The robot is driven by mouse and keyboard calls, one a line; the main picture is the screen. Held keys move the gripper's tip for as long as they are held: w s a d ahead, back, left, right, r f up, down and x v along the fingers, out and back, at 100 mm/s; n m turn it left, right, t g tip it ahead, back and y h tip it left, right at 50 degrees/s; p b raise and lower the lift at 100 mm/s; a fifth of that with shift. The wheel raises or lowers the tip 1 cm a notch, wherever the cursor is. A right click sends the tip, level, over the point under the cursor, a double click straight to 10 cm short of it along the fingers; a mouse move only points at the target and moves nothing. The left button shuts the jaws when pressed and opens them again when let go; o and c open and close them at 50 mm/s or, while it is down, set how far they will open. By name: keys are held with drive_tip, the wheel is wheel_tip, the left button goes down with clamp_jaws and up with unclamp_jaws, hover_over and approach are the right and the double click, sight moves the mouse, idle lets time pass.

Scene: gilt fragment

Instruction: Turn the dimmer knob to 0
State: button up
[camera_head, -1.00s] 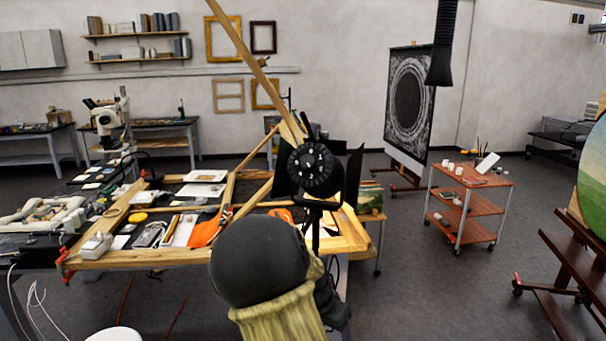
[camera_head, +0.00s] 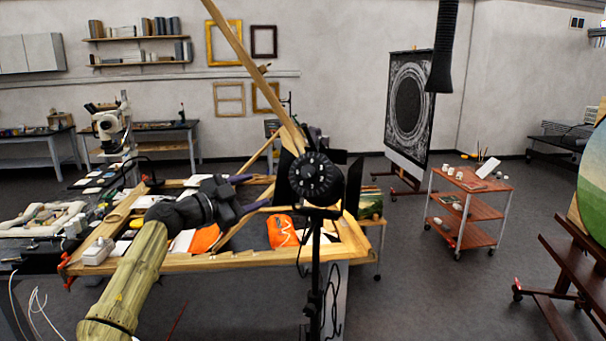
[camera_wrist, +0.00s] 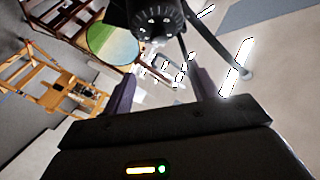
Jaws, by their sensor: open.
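The dimmer knob (camera_head: 316,178) is a round black dial with white marks on the back of a black studio lamp on a stand. Its marks are too small to read. In the wrist view the dial (camera_wrist: 155,28) shows at the top, ahead of the fingers. My gripper (camera_head: 254,192) is to the left of the knob in the head view, with its two purple fingers pointing right towards the lamp. The fingers are apart with nothing between them, as the wrist view also shows (camera_wrist: 164,84). The gripper does not appear to touch the knob.
The lamp's barn doors (camera_head: 354,186) flare out around the knob. A red trolley (camera_head: 470,181) stands at the right, with open floor between.

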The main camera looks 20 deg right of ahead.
drive_tip(key=shift+d, duration=0.25)
drive_tip(key=shift+d, duration=0.1)
drive_tip(key=p, duration=1)
approach(304, 174)
drive_tip(key=x, duration=0.9)
drive_tip(key=shift+d+r, duration=0.1)
drive_tip(key=shift+r, duration=0.1)
drive_tip(key=shift+w+d+f, duration=0.1)
drive_tip(key=shift+w+d, duration=0.1)
drive_tip(key=shift+d, duration=0.15)
drive_tip(key=shift+c, duration=0.5)
drive_tip(key=c, duration=0.9)
drive_tip(key=shift+b, duration=0.3)
